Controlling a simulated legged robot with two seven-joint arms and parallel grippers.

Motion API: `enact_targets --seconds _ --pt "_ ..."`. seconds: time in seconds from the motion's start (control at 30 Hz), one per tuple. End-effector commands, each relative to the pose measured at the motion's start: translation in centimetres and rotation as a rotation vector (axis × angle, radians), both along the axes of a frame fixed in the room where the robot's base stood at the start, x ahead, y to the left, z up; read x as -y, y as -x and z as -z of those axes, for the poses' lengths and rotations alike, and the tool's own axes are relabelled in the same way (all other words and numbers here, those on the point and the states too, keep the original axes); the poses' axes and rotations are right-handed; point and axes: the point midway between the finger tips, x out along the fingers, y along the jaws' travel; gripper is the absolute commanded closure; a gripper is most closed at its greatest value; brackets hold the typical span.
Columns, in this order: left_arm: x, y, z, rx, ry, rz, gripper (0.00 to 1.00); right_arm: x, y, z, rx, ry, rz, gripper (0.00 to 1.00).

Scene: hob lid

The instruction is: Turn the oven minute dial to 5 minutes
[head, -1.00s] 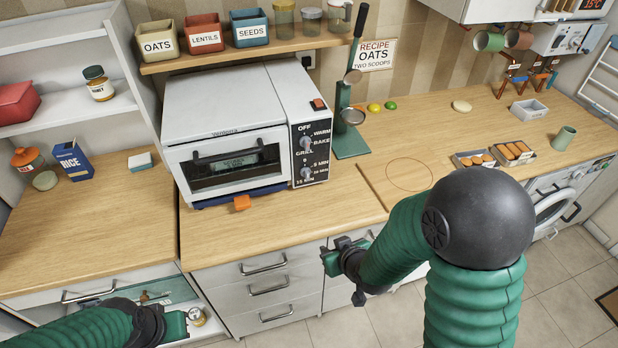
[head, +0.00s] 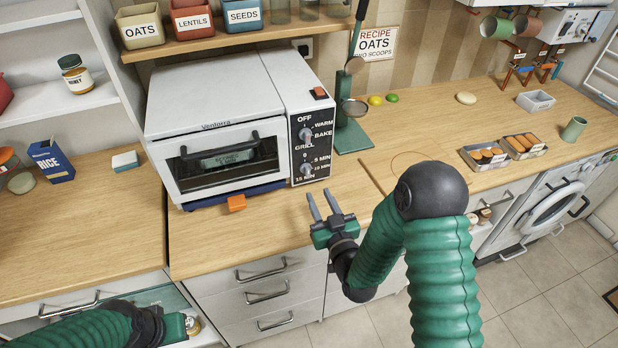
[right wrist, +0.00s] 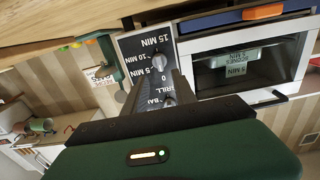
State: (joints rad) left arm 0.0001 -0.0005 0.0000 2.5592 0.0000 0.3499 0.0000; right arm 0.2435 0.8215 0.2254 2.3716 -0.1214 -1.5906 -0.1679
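The white oven (head: 215,100) stands on the wooden counter with a black control panel (head: 322,133) on its right side. The minute dial (head: 306,169) is the lower grey knob, marked 0, 5, 10 and 15 min; its exact setting is too small to read. It also shows, inverted, in the right wrist view (right wrist: 159,73). My right gripper (head: 322,194) is open and empty, in front of and below the panel, fingers pointing towards it, apart from the dial. My left gripper (head: 178,326) is low at the left by an open drawer; its fingers cannot be made out.
The upper function dial (head: 305,135) sits above the minute dial. The counter in front of the panel is clear.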

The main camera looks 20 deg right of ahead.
Motion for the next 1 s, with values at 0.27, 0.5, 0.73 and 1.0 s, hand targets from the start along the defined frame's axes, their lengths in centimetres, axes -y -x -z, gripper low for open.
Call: enact_targets --seconds 0.27,0.5,0.73,1.0 --pt "0.0 0.0 -1.3 -0.001 0.0 0.0 1.0 -0.2 -6.7 -0.3 0.002 -0.001 0.001 0.67" --pt "0.0 0.1 -1.4 -0.002 0.0 0.0 1.0 -0.3 -9.1 -0.1 0.0 -0.001 0.0 0.67" --pt "0.0 0.0 -1.4 -0.002 0.0 0.0 1.0 -0.3 -9.1 -0.1 0.0 0.0 0.0 0.69" --pt "0.0 0.0 -1.4 -0.001 0.0 0.0 1.0 -0.3 -9.1 -0.1 0.0 0.0 0.0 1.0"
